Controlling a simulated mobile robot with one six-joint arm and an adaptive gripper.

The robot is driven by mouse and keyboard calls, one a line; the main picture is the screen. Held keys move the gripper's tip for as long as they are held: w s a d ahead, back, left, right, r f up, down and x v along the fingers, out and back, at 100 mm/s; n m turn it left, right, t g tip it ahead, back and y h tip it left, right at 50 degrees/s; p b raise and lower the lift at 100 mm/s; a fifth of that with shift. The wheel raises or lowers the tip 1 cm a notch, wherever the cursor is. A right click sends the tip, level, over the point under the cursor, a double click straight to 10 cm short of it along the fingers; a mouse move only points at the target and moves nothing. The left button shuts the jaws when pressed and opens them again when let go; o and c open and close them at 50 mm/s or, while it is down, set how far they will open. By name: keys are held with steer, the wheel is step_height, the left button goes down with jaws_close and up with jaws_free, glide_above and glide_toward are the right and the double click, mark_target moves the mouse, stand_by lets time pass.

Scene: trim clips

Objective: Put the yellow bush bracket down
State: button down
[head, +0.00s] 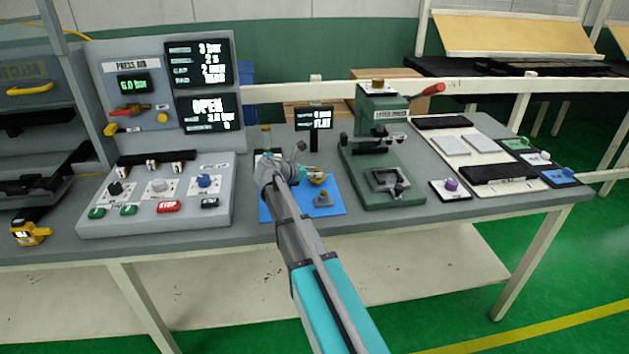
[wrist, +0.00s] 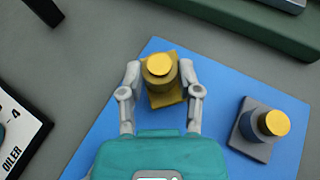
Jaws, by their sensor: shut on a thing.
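The yellow bush bracket (wrist: 161,92), with a round gold top, is between the two fingers of my gripper (wrist: 158,76) in the wrist view. The fingers are shut on its sides. In the head view the yellow bracket (head: 318,178) shows just past my gripper (head: 308,173), partly hidden by it. It is over the far part of the blue mat (head: 278,216); I cannot tell whether its base touches the mat.
A grey bracket (wrist: 249,137) with a gold top stands on the mat, right of the yellow one. A green press (head: 380,165) stands to the right, a control panel (head: 158,205) to the left. A small display (head: 314,119) stands behind the mat.

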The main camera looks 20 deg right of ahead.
steer(key=shift+f+b, duration=0.35)
steer(key=shift+f, duration=0.35)
steer(key=shift+f, duration=0.1)
steer(key=shift+c, duration=1.5)
jaws_free()
steer(key=shift+r, duration=0.25)
steer(key=p+v, duration=0.4)
steer(key=v, duration=0.6)
steer(key=shift+a, duration=0.3)
steer(key=shift+s+a+r+p, duration=0.2)
steer(key=shift+a+r+p, duration=0.1)
steer(key=shift+a, duration=0.35)
